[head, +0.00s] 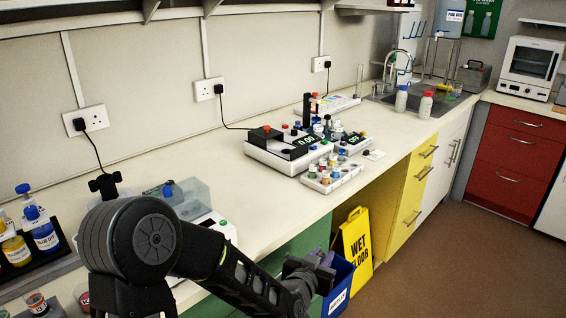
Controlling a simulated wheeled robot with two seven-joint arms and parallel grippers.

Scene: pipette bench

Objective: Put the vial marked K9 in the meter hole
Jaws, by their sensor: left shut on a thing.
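A white and black instrument (270,153) with a lit display and a red knob stands mid-counter. A smaller instrument with a lit display (352,141) stands just right of it. I cannot tell which is the meter, and no hole is clear. A white rack (345,181) in front holds several small vials with coloured caps. Their marks are too small to read, so I cannot pick out K9. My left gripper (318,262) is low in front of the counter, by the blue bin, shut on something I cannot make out. My right gripper is not in view.
A blue bin (342,284) and a yellow wet-floor sign (357,240) stand below the counter edge. Bottles (401,100) and a sink are farther back. Dye bottles (42,232) stand at left.

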